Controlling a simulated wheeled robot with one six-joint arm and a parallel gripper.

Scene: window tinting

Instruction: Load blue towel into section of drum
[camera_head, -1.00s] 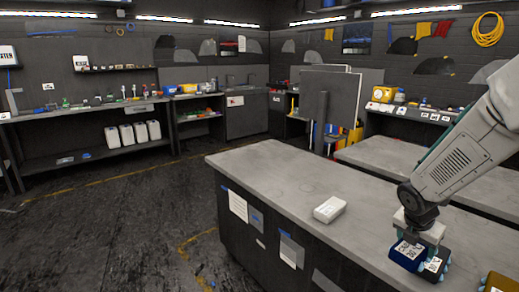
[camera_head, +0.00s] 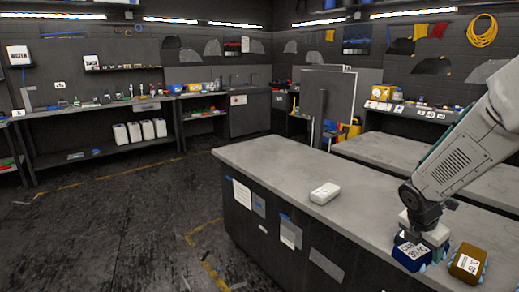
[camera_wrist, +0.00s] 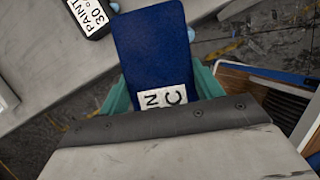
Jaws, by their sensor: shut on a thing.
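My gripper (camera_wrist: 158,76) is shut on the blue towel (camera_wrist: 152,42), a folded rectangular block with a white label that is partly hidden by the gripper. Its teal fingers sit on either side of it. In the head view, my gripper (camera_head: 424,240) is at the lower right, with a blue labelled block (camera_head: 408,257) at its fingers, beside the table's near edge. I cannot make out a drum or its sections in these views.
A dark block labelled PAINT (camera_wrist: 88,16) shows at the wrist view's upper left. A brown-yellow labelled block (camera_head: 467,263) is right of my gripper. A white box (camera_head: 325,193) lies on the grey table (camera_head: 270,160). Dark floor is clear at left.

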